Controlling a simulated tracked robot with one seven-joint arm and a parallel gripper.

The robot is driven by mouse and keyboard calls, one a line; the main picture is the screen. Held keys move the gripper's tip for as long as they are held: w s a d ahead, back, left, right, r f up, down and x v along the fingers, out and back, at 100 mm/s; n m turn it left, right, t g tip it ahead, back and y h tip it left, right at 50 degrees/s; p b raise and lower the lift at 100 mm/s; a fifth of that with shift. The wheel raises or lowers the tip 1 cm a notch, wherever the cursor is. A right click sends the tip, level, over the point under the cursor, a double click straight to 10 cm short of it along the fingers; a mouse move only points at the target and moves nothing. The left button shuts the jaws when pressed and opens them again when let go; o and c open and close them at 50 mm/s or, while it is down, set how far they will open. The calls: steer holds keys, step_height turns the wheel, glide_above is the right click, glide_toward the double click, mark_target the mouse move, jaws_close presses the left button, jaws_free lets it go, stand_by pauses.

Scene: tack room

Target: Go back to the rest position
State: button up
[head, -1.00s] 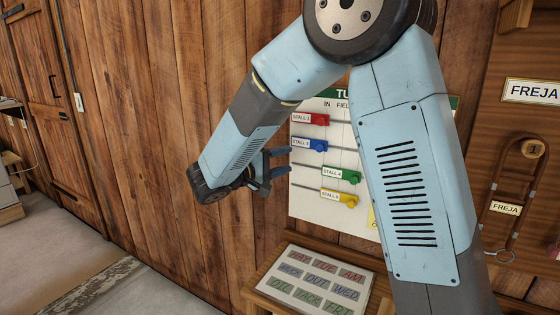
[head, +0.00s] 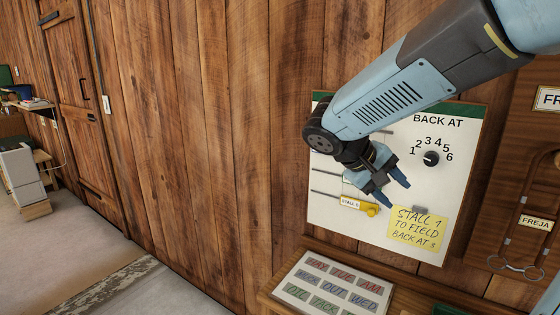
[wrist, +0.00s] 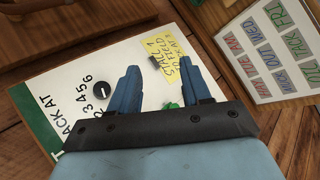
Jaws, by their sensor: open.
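My gripper (head: 395,195) is open and empty, in front of the white board (head: 325,222) on the plank wall. It hides the board's middle. In the wrist view my gripper's two blue fingers (wrist: 160,65) are spread apart, with nothing held between them. A yellow slider knob (head: 371,209) shows just below the gripper. Only a bit of a green slider shows beside the gripper; the upper sliders are hidden behind my arm. The black dial (head: 431,158) under "BACK AT" is in clear view and also shows in the wrist view (wrist: 101,89).
A yellow note (head: 417,231) reading "STALL 1 TO FIELD BACK AT 3" is on the board. A panel of word tiles (head: 302,290) lies on the wooden ledge below. A bridle hook (head: 521,243) hangs at right. The floor at left (head: 80,245) is free.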

steer(key=s+m+t+y, duration=0.3)
steer(key=s+y, duration=0.6)
steer(key=s, duration=0.3)
steer(key=shift+r+t, duration=0.4)
steer(key=shift+r, duration=0.05)
stand_by(1.5)
